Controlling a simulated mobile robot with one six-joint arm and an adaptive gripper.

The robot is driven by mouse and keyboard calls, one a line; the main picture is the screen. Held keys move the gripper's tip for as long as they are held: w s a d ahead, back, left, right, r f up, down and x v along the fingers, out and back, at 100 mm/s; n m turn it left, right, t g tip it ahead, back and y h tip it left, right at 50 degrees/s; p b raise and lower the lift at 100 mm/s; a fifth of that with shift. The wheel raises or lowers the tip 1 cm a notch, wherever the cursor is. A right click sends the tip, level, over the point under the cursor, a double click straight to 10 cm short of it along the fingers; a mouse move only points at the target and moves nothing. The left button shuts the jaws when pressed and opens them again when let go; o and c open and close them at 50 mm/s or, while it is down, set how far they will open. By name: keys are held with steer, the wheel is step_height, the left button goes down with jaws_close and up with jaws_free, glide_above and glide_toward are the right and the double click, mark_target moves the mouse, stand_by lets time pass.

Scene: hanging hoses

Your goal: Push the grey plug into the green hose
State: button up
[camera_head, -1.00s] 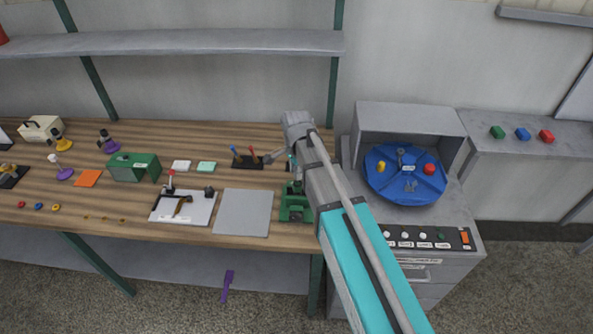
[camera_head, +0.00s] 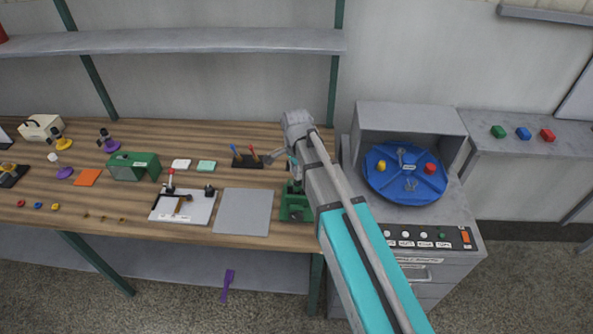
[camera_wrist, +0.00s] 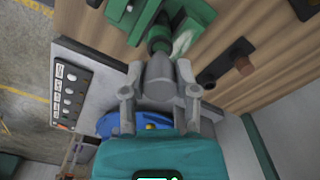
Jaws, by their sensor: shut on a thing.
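My gripper (camera_wrist: 160,80) is shut on the grey plug (camera_wrist: 160,70), with one finger on each side of it in the wrist view. The green hose (camera_wrist: 158,40) is directly beyond the plug, and its end meets or nearly meets the plug's tip. I cannot tell whether the plug is inside the hose. The hose leads to a green stand (camera_wrist: 185,12), which also shows in the head view (camera_head: 295,206) on the bench's right end. In the head view my arm hides most of the hose and plug.
A dark holder (camera_head: 247,161) with upright tools stands just left of my gripper. A grey mat (camera_head: 243,212) lies left of the green stand. A grey cabinet with a blue turntable (camera_head: 378,185) is to the right of my arm.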

mark_target(296, 169)
steer(key=shift+f+b, duration=1.55)
steer(key=shift+f, duration=0.05)
steer(key=o, duration=1)
steer(key=shift+r, duration=0.2)
step_height(296, 169, up, 9)
steer(key=p, duration=0.9)
steer(key=shift+r+p, duration=0.1)
steer(key=shift+p, duration=0.25)
steer(key=s+d+f+b, duration=0.5)
steer(key=d+f+b, duration=0.1)
steer(key=d, duration=0.5)
steer(key=shift+s, duration=0.15)
steer(key=shift+d+n, duration=0.1)
steer(key=shift+n, duration=0.2)
